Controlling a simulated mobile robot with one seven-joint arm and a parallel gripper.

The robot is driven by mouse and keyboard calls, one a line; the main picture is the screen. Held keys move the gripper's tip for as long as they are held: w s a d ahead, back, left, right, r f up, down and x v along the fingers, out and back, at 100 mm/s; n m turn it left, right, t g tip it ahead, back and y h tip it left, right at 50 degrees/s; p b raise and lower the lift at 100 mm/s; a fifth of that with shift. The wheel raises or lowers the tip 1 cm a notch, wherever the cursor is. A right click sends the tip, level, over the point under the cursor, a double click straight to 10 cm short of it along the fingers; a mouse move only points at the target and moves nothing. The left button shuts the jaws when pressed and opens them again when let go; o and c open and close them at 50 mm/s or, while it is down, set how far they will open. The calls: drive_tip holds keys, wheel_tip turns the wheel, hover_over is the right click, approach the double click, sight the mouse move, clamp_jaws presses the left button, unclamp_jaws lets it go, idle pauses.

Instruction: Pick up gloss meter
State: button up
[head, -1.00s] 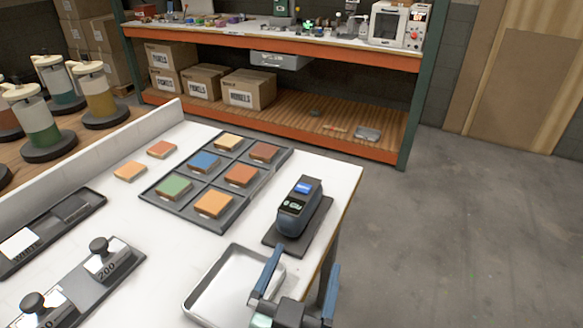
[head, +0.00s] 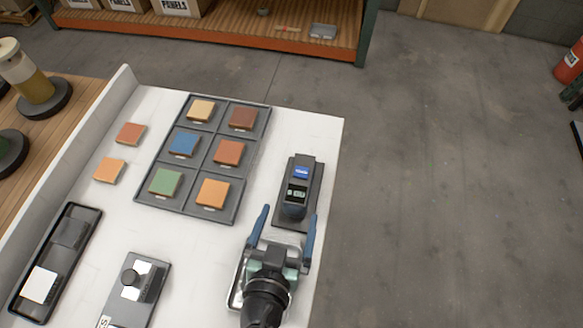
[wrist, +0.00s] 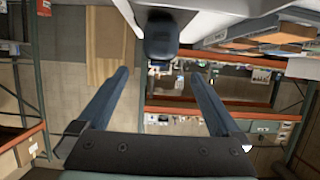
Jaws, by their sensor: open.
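The gloss meter (head: 297,190) is a dark blue-grey device with a blue label and a small lit screen. It stands on a dark base plate (head: 315,180) near the table's right edge. My gripper (head: 285,225) is open and empty, its two blue fingers pointing toward the meter's near end, apart from it. In the wrist view, the meter (wrist: 160,38) shows at the top centre, beyond and between the open fingers (wrist: 160,75). Its lower part is hard to make out there.
Left of the meter is a grey rack (head: 188,206) of coloured sample blocks. Two loose blocks and a dark tray (head: 22,300) lie farther left. Open floor is to the right of the table.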

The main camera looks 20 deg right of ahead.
sight(298, 187)
drive_tip(key=p+x, duration=0.1)
drive_tip(key=x, duration=0.5)
drive_tip(key=shift+s+d+r+p, duration=0.1)
drive_tip(key=shift+d+p, duration=0.1)
drive_tip(key=shift+p, duration=0.1)
drive_tip(key=shift+w+d, duration=0.2)
drive_tip(key=p+x, duration=0.2)
drive_tip(key=x, duration=0.2)
drive_tip(key=shift+w+a, duration=0.1)
drive_tip(key=shift+a, duration=0.05)
drive_tip(key=shift+w+d, duration=0.25)
drive_tip(key=shift+w, duration=0.05)
clamp_jaws()
